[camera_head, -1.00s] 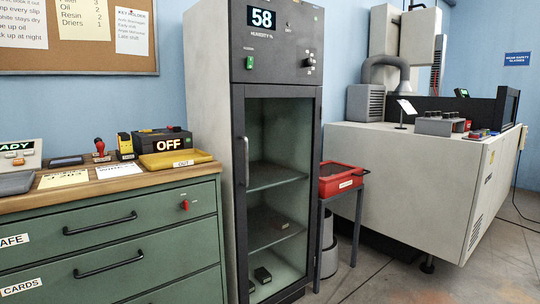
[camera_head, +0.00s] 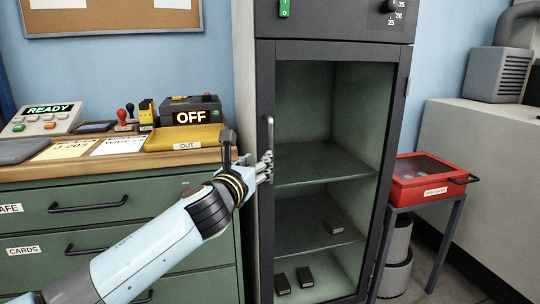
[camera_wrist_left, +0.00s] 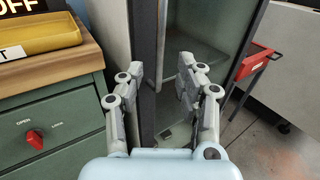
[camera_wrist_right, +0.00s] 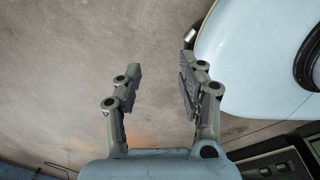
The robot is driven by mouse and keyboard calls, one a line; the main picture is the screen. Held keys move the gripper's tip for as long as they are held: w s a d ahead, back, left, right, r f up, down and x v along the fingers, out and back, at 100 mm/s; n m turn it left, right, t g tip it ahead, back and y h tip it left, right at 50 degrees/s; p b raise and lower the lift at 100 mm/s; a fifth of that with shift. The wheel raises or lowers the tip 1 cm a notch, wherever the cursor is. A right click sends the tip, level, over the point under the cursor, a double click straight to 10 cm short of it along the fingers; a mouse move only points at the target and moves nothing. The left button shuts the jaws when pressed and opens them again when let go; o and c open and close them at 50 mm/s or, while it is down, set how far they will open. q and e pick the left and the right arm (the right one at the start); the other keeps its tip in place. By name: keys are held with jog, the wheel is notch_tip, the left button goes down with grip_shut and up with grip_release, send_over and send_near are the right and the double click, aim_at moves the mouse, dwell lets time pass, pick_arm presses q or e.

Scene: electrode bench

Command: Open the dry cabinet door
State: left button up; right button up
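The dry cabinet (camera_head: 335,24) is tall and dark-framed, in the middle of the head view. Its glass door (camera_head: 398,90) looks shut, with shelves and a few small dark blocks visible inside. A thin vertical handle (camera_head: 270,132) is on the door's left edge. My left gripper (camera_head: 266,166) is at the lower part of the handle. In the left wrist view the fingers of my left gripper (camera_wrist_left: 160,78) are apart, with the handle (camera_wrist_left: 161,40) between them in the picture; contact cannot be told. My right gripper (camera_wrist_right: 158,86) is open and empty above the floor.
A green drawer unit (camera_head: 110,225) with a wooden top stands left of the cabinet, close to my left arm. A yellow tray (camera_head: 185,138) sits on it. A red box (camera_head: 430,180) on a small stand is right of the cabinet. Floor shows below my right gripper.

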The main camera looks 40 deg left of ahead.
aim_at(270, 147)
pick_arm(q)
jog(key=b+x, duration=0.1)
jog(key=x, duration=0.8)
jog(key=shift+w+b, duration=0.3)
jog(key=shift+w, duration=0.05)
jog(key=shift+w+a, duration=0.15)
jog(key=shift+w, duration=0.25)
jog(key=shift+r, duration=0.1)
pick_arm(e)
jog(key=shift+s+a+f, duration=0.1)
jog(key=shift+s+f, duration=0.15)
jog(key=shift+f, duration=0.6)
pick_arm(q)
jog(key=shift+c, duration=0.4)
grip_shut()
